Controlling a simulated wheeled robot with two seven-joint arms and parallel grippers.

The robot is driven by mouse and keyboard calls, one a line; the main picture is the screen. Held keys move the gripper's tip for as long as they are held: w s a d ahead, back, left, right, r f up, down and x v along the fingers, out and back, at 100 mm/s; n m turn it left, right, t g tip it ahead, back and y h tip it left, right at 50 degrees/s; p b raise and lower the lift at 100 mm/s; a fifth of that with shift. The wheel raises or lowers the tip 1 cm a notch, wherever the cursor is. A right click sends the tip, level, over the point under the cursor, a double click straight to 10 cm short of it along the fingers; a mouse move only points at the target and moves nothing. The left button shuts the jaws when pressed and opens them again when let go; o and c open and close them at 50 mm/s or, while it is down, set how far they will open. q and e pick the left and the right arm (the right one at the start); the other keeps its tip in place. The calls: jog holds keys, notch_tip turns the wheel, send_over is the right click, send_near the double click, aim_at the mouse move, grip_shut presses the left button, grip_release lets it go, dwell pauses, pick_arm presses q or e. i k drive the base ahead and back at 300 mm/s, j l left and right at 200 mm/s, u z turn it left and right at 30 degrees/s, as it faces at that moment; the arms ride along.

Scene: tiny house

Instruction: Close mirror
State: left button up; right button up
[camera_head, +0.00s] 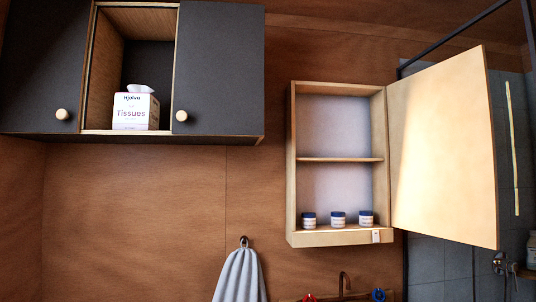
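The mirror cabinet (291,165) hangs on the wood wall right of centre, with one middle shelf (341,159). Its door (440,150) is swung wide open to the right on the right-hand side and shows its plain wooden face; no mirror surface is visible from here. On the cabinet floor stand a left jar (309,220), a middle jar (338,219) and a right jar (366,218), each with a dark lid. Neither of my grippers is in view.
A dark wall cabinet (220,70) with a tissue box (135,110) in its open niche hangs at upper left. A grey towel (240,277) hangs on a hook below. Dark-framed tiled shower at right, behind the door.

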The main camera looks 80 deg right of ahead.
aim_at(444, 174)
jog(key=k+l, duration=0.55)
jog(key=l, duration=0.15)
jog(key=k+l, duration=0.55)
jog(key=l, duration=0.15)
jog(key=k+l+z, duration=0.25)
jog(key=k+l, duration=0.15)
jog(key=l, duration=0.2)
jog(key=k+l+z, duration=0.15)
jog(key=l, duration=0.2)
jog(key=k+l+z, duration=0.1)
jog(key=l, duration=0.25)
jog(key=k+l+z, duration=0.15)
jog(key=l, duration=0.2)
jog(key=k+l+z, duration=0.1)
jog(key=l, duration=0.3)
jog(key=k+z, duration=0.1)
jog(key=z, duration=0.4)
jog(key=u, duration=0.6)
